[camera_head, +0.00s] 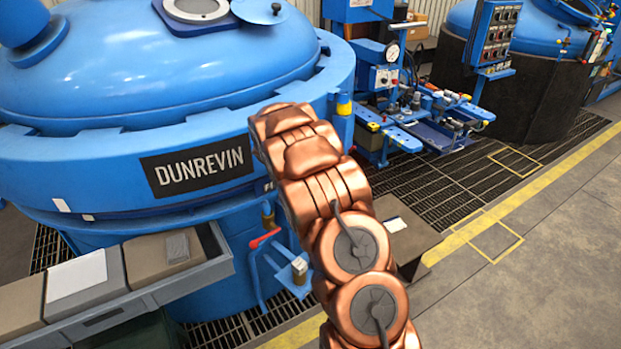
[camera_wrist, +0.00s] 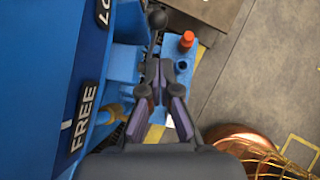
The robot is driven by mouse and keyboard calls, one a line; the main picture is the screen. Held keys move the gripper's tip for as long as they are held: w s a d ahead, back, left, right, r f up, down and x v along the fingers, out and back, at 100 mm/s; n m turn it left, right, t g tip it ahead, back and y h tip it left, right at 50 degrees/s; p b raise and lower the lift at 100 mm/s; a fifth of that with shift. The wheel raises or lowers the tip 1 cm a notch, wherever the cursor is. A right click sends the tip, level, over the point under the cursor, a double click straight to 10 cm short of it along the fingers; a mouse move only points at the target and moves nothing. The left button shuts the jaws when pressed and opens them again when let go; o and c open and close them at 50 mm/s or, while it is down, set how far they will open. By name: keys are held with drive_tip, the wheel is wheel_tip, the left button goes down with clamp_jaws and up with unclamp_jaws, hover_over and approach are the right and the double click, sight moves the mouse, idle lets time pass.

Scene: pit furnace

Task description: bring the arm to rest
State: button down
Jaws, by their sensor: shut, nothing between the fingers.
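My copper-coloured arm (camera_head: 322,205) rises from the bottom of the head view and stretches across the front of the blue pit furnace (camera_head: 150,60). Its far end hides part of the furnace rim, and my gripper is hidden from the head view. In the wrist view my gripper (camera_wrist: 159,68) is shut and empty, its dark fingers close together. Beyond the fingers is a blue fixture (camera_wrist: 182,70) with an orange-red cap (camera_wrist: 187,40). The blue furnace side with a plate reading "FREE" (camera_wrist: 84,118) is at the left of the wrist view.
A grey shelf (camera_head: 215,268) with boxes stands at the lower left. A red-handled valve (camera_head: 265,238) sits below the furnace rim. A brown box or table (camera_head: 415,230) is right of my arm. Blue bench equipment (camera_head: 420,120) stands behind; the concrete floor (camera_head: 530,270) at right is clear.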

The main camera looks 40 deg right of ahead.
idle(0.4)
drive_tip(key=s+a+r+m+g+y, duration=0.1)
drive_tip(key=s+a+r+m, duration=0.55)
drive_tip(key=s, duration=0.25)
drive_tip(key=s+a+r+m+g+y, duration=0.1)
drive_tip(key=s+a+r+m+g, duration=0.1)
drive_tip(key=s+a+r+m, duration=0.65)
drive_tip(key=s+a+m+y, duration=0.2)
drive_tip(key=s+a, duration=0.4)
drive_tip(key=s, duration=0.3)
drive_tip(key=s+a+m+g+y, duration=0.1)
drive_tip(key=s+a+m, duration=0.2)
drive_tip(key=s+a, duration=0.4)
drive_tip(key=s+a+m+g+y, duration=0.1)
drive_tip(key=s+a, duration=0.5)
drive_tip(key=s, duration=0.7)
drive_tip(key=shift+a+m+y, duration=0.2)
drive_tip(key=shift+m+y, duration=0.5)
drive_tip(key=shift+y, duration=0.1)
drive_tip(key=shift+s, duration=0.1)
